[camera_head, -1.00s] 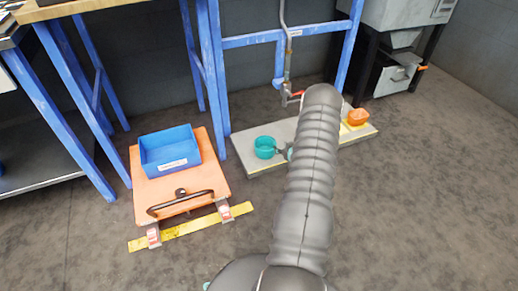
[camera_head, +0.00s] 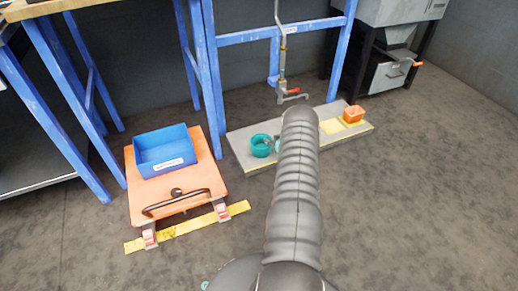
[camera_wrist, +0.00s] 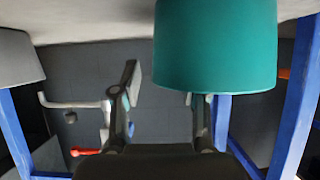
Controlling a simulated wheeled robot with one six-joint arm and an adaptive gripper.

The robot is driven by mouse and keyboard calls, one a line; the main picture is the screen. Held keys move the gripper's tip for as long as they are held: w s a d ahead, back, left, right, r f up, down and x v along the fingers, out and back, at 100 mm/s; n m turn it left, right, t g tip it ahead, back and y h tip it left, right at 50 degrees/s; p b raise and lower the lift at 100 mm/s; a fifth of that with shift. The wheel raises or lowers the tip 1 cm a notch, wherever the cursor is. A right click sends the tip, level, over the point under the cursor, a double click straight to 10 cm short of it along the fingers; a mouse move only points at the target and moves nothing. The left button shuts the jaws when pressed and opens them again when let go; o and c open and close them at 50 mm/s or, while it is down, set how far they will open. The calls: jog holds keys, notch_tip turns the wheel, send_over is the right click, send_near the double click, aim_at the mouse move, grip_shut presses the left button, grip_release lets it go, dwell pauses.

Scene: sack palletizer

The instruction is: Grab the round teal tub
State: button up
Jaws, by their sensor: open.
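The round teal tub (camera_head: 261,146) stands on the left part of a low grey platform in the head view. In the wrist view the tub (camera_wrist: 215,45) is large at the top, right of centre. My gripper (camera_head: 276,144) is at the tub's right side in the head view, mostly hidden by my arm. In the wrist view my gripper (camera_wrist: 165,98) is open. Its left finger is beside the tub, with a gap showing. Its right fingertip is hidden behind the tub. Whether it touches the tub, I cannot tell.
The grey platform (camera_head: 240,153) also bears an orange container (camera_head: 352,114) on a yellow patch at right. A pipe with a red-handled tap (camera_head: 290,92) hangs above. An orange cart (camera_head: 150,197) with a blue bin (camera_head: 165,150) is at left.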

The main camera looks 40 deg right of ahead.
jog(key=shift+x, duration=0.9)
jog(key=shift+r, duration=0.1)
grip_shut()
